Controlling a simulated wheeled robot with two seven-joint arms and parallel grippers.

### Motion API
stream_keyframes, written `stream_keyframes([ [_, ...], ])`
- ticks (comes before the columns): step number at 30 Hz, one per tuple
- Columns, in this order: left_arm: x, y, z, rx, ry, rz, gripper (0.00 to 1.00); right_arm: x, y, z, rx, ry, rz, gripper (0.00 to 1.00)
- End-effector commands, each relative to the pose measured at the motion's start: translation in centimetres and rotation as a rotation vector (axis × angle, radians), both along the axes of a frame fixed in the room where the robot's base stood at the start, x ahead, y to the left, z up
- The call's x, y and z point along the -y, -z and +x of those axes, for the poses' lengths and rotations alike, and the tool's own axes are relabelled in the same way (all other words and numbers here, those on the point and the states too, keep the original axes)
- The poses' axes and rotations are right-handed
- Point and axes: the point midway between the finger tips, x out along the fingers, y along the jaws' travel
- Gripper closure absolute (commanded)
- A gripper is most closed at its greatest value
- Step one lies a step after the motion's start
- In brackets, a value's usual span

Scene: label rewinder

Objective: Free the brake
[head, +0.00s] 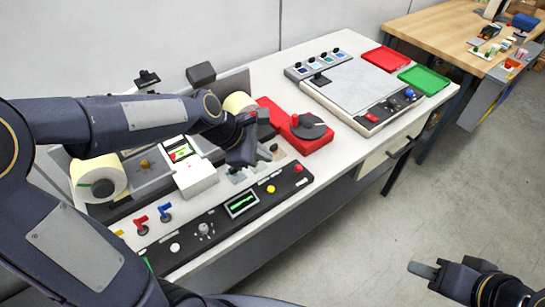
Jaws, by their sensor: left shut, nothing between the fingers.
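The label rewinder stands on the white bench, with a cream label roll (98,180) at its left end and a second roll (238,103) partly behind my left arm. A red lever (141,223) and a blue lever (165,212) stand side by side at its front left. I cannot tell which part is the brake; some of the machine is hidden by my arm. My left gripper (266,153) is shut and empty, low over the right part of the rewinder. My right gripper (424,270) is over the floor at lower right, away from the bench; its jaw opening is unclear.
A black control panel (215,225) with a green display and buttons runs along the front. A red base with a dark disc (307,127) is just right of my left gripper. A grey-topped unit (352,88), red tray (384,58) and green tray (424,79) stand farther right.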

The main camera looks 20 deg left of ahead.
Motion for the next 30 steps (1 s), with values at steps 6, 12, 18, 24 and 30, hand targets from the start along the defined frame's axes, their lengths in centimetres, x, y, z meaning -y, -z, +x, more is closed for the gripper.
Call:
stream_keyframes([
  [6, -0.9, -2.6, -1.7, 0.002, -0.001, 0.000, 1.00, 0.0, -0.1, 0.0, 0.001, 0.000, 0.000, 0.64],
  [12, -1.1, -3.2, -2.1, -0.002, -0.001, 0.000, 1.00, 0.0, -0.1, 0.0, 0.001, 0.000, 0.000, 0.64],
  [18, -1.1, -3.2, -2.1, -0.002, -0.001, 0.000, 1.00, 0.0, -0.1, 0.0, 0.000, 0.000, 0.000, 0.64],
  [24, -1.1, -3.2, -2.1, -0.001, -0.001, 0.001, 1.00, 0.0, -0.1, 0.0, 0.000, 0.000, 0.000, 0.64],
  [30, -1.9, -3.9, -3.9, 0.077, 0.106, 0.060, 1.00, 0.0, -0.1, 0.0, 0.000, 0.000, 0.000, 0.64],
])
